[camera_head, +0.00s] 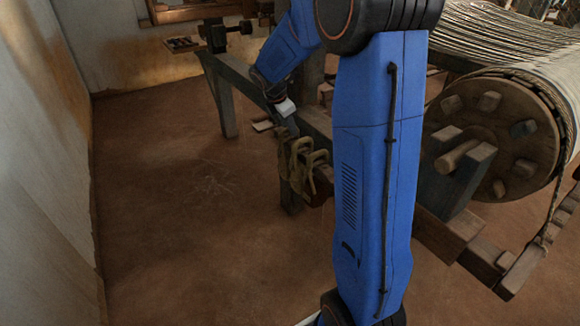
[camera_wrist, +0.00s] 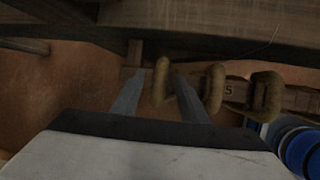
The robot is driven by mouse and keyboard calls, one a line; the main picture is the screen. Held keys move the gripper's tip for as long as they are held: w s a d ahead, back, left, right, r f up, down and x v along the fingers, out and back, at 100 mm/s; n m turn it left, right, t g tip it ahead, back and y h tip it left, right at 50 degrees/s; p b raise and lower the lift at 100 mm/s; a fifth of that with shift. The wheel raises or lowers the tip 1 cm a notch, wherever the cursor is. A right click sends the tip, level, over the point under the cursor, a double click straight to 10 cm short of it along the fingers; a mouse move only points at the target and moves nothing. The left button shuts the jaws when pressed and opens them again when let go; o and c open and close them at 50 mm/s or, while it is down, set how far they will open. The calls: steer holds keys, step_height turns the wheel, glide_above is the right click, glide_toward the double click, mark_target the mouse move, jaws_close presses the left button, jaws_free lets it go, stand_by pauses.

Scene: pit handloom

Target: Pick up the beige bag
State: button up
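Several beige, soft, bag-like bundles (camera_head: 302,163) hang in a row at the side of the loom's wooden beam in the head view. In the wrist view they show as rounded loops: a left one (camera_wrist: 161,82), a middle one (camera_wrist: 215,90) and a right one (camera_wrist: 267,94). I cannot tell which is the named bag. My gripper (camera_wrist: 157,62) is open, its two grey fingers apart with the left loop showing between them. I cannot tell whether they touch it. In the head view my gripper (camera_head: 291,122) is just above the bundles, its fingertips partly hidden.
The loom's large cloth roller (camera_head: 495,140) stands at the right. The reddish floor (camera_head: 190,220) at the left is clear up to the wall (camera_head: 45,170).

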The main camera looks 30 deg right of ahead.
jaws_close()
stand_by(1.4)
